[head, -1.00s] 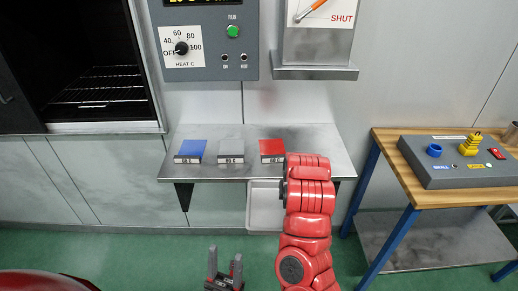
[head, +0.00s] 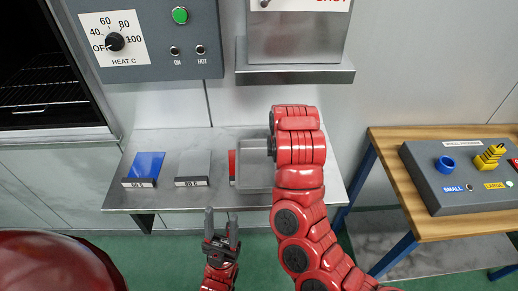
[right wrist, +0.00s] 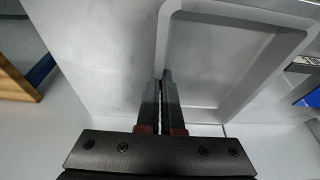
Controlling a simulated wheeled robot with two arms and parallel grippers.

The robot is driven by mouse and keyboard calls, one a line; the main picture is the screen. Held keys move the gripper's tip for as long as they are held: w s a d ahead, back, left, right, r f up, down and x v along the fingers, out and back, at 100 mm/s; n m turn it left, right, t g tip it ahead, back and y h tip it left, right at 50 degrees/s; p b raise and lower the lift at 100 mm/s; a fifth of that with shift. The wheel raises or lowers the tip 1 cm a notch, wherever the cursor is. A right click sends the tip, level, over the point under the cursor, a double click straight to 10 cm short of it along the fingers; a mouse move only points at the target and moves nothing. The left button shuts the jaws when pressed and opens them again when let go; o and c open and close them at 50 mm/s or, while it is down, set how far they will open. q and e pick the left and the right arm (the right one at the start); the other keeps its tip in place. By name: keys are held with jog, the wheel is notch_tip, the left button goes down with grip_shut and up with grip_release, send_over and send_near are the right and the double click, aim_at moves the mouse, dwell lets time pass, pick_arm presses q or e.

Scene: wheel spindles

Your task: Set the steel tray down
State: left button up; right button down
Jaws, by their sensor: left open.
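The grey steel tray (head: 254,170) is over the right part of the steel shelf (head: 190,140) in the head view, partly hidden by my right arm. In the right wrist view the tray (right wrist: 225,65) shows its raised rim and recessed floor. My right gripper (right wrist: 166,75) has its fingers close together on the tray's near edge. I cannot tell whether the tray touches the shelf. My left gripper (head: 221,222) is open and empty, in front of the shelf's front edge.
A wooden bench (head: 390,150) with a grey box (head: 455,180) stands right. An open oven (head: 45,80) is at left.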

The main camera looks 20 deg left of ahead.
jog(key=shift+s+r, duration=0.1)
jog(key=shift+s, duration=0.05)
jog(key=shift+d, duration=0.2)
jog(key=w+d+p, duration=0.1)
jog(key=w+d, duration=0.2)
jog(key=w+d+p, duration=0.1)
jog(key=w+d, duration=0.2)
jog(key=d, duration=0.1)
jog(key=w+d+f+p, duration=0.1)
jog(key=w+d, duration=0.2)
jog(key=d, duration=0.1)
jog(key=shift+w+p, duration=0.2)
jog(key=shift+p, duration=0.2)
jog(key=shift+w+d+f, duration=0.15)
jog(key=shift+w+d, duration=0.15)
jog(key=shift+w, duration=0.05)
jog(key=shift+d+f+p, duration=0.1)
jog(key=shift+f+p, duration=0.25)
jog(key=shift+p, duration=0.15)
notch_tip(320, 180, down, 2)
jog(key=shift+f+p, duration=0.15)
jog(key=shift+p, duration=0.6)
jog(key=shift+w+f, duration=0.1)
jog(key=shift+f, duration=0.4)
jog(key=c, duration=1.1)
grip_release()
